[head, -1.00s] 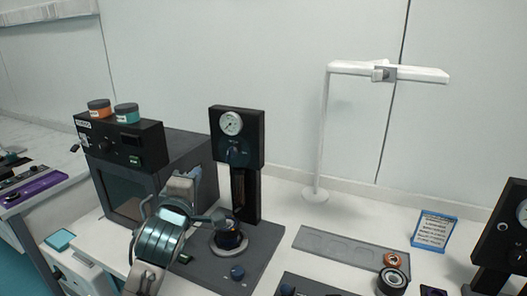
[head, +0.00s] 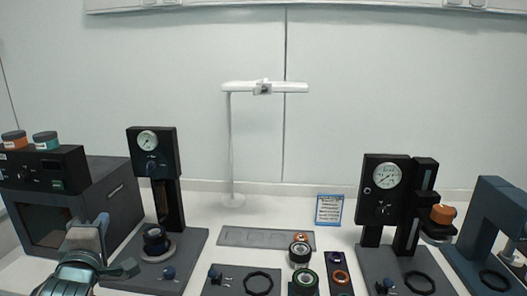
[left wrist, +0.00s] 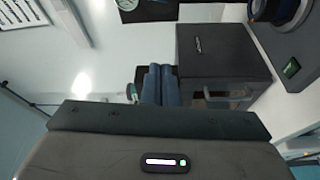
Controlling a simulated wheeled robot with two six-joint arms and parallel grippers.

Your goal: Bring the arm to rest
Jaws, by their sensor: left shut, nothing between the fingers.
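My left arm comes in at the lower left of the head view. Its gripper (head: 127,268) is in front of the dark oven-like box and beside the left gauge stand's base. In the left wrist view, the two blue fingers (left wrist: 158,84) lie side by side, shut with nothing between them. My right gripper is not in view.
The dark box (head: 116,195) carries an orange-lidded jar (head: 14,140) and a teal-lidded jar (head: 46,141). The left gauge stand (head: 154,150) is close to my gripper. A grey plate (head: 262,239), a small sign (head: 329,209) and another gauge stand (head: 383,190) are farther right.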

